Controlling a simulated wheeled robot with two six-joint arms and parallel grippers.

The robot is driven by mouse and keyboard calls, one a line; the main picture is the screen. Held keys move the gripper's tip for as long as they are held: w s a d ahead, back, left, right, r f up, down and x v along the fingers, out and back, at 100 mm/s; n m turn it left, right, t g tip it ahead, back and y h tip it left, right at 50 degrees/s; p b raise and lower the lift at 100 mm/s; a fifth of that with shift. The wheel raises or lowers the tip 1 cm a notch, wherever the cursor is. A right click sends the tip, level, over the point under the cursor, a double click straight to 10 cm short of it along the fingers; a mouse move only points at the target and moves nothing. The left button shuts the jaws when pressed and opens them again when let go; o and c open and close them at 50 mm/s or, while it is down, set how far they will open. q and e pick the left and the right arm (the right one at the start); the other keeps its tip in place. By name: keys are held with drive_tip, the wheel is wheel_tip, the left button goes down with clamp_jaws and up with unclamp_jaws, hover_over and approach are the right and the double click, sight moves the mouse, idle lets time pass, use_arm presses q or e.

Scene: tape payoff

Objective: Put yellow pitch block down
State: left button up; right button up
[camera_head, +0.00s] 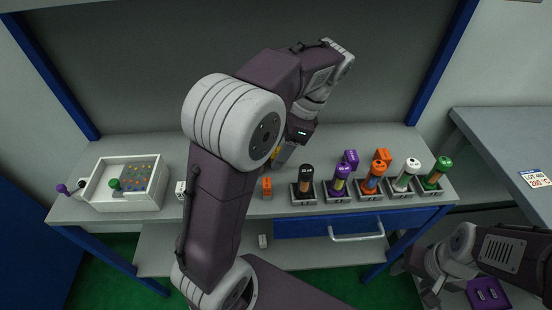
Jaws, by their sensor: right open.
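A small yellow piece (275,153), which looks like the yellow pitch block, shows beside the fingers of my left gripper (284,152) over the bench. My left forearm hides most of it, so I cannot tell whether it is gripped or rests on the bench. My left arm rises from the bottom centre and reaches over the bench, with the gripper pointing down. My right gripper (430,286) is open at the lower right, in front of the bench and away from the block.
A white tray (98,196) with coloured pegs stands at left. Several grey holders with coloured cylinders (371,178) line the bench's right. An orange block (266,187), a white block (181,190), a purple block (350,158) and another orange block (382,155) stand nearby.

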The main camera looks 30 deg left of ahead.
use_arm(q)
clamp_jaws()
drive_tip(key=shift+r, duration=0.1)
